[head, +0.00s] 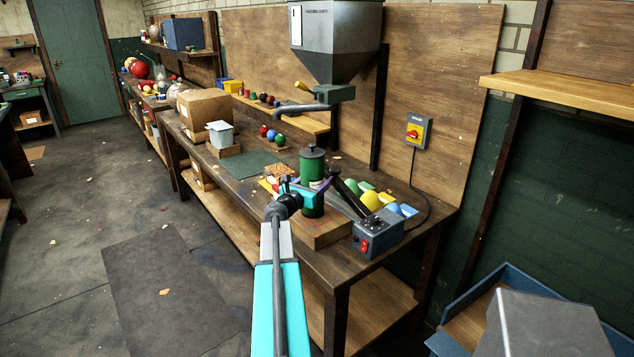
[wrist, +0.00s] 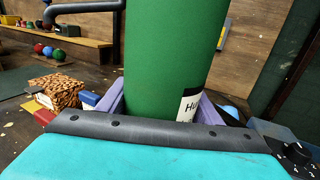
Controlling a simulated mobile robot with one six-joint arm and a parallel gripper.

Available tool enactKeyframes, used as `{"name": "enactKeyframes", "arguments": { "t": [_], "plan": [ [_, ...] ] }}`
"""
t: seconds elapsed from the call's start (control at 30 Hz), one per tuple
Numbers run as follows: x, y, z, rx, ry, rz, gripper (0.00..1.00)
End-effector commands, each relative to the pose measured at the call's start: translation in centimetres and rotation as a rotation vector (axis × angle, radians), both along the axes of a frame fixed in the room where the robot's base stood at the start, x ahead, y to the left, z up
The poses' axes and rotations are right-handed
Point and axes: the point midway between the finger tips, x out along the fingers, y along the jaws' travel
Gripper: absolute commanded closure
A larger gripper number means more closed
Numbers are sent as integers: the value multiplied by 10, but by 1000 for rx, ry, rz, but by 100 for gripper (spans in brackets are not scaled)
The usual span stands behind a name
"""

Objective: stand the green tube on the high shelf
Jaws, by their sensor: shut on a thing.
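The green tube (head: 313,165) has a dark lid and a white label, and it stands upright at the near part of the workbench. In the wrist view the tube (wrist: 168,55) fills the middle, with part of its label showing. My gripper (head: 306,188) is shut on the tube, with a purple finger on each side of it. Whether the tube's base touches the wooden block (head: 330,229) below it I cannot tell. A light wooden shelf (head: 560,91) is high on the wall at the right; it may be the high shelf.
A grey hopper (head: 337,40) with a spout hangs above the bench (head: 245,182). A control box (head: 377,238) and several coloured balls (head: 370,200) lie right of the tube. A blue bin (head: 455,343) stands at the lower right. The floor on the left is open.

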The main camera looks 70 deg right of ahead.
Motion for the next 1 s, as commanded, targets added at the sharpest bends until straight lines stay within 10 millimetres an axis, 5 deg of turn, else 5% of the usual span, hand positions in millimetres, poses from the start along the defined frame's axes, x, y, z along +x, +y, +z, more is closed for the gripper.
{"name": "enactKeyframes", "arguments": {
  "t": [0.13, 0.6, 1.0],
  "plan": [
    [0, 0, 0, 0, 0, 0, 22],
    [0, 0, 4, 0, 0, 0, 22],
    [6, 39, 2, 0, -2, 1, 22]
  ]
}}
